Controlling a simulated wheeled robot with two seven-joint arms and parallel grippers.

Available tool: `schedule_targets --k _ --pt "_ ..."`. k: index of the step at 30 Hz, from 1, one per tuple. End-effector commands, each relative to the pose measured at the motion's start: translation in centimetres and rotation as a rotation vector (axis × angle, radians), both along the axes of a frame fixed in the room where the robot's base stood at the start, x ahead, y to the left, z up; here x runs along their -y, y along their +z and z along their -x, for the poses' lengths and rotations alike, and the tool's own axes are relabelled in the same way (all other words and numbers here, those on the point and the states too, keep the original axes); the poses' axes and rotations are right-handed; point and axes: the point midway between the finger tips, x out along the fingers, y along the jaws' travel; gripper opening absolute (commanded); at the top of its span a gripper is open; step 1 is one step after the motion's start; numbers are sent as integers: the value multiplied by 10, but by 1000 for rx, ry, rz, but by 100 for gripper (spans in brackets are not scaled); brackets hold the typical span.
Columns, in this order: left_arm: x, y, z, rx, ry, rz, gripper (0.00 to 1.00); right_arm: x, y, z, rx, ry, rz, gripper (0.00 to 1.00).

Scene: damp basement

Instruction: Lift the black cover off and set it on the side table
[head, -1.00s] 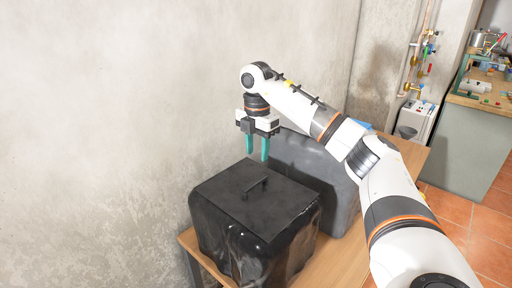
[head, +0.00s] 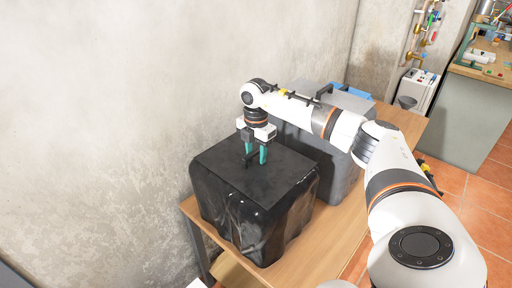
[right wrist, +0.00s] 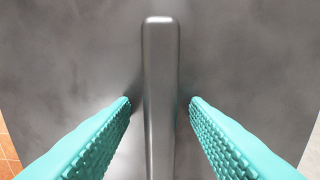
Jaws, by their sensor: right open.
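A bar handle stands at the middle of the cover and shows as a grey bar in the right wrist view (right wrist: 159,90). My right gripper (head: 256,161) points down at the handle, with its teal fingers open. In the right wrist view, one finger is on each side of the bar, with a gap on both sides. My left gripper is out of view. I cannot tell which surface is the side table.
The box stands on a wooden table (head: 345,240) against a stained wall. A grey bin (head: 345,185) with a blue item (head: 350,90) stands right behind it. A cluttered workbench (head: 470,73) and a white unit (head: 413,91) are at the back right. Tiled floor lies between.

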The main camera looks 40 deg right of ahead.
Motion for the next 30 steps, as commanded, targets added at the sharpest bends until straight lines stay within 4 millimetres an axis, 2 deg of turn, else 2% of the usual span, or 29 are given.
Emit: schedule_targets --k 3,11,20,30 --pt "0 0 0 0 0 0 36 0 0 0 0 0 0 42" --pt "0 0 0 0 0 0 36 0 0 0 0 0 0 0" --pt "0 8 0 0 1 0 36 0 10 0 1 0 -1 0" --pt "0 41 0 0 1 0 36 0 51 0 1 0 -1 0"
